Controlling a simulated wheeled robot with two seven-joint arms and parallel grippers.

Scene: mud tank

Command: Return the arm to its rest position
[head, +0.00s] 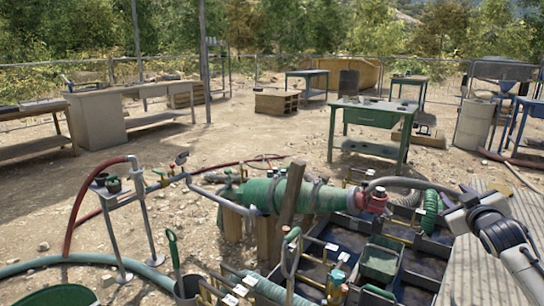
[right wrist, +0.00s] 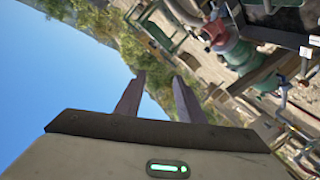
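My right arm (head: 508,240) comes in from the lower right of the head view. Its gripper (head: 452,192) is raised at the right side, over or near the edge of the mud tank; its height above the tank is hard to judge. In the right wrist view the two dark fingers of the right gripper (right wrist: 158,80) stand apart, with nothing between them. They point towards sky and trees. My left arm and gripper are not in the head view.
The mud tank (head: 420,262) with its green pipe (head: 262,193) and red fitting (head: 375,200) lies left of the right arm. A green table (head: 370,116) stands behind. A corrugated sheet (head: 478,262) lies beside the tank. Open dirt (head: 240,125) spreads behind the pipe.

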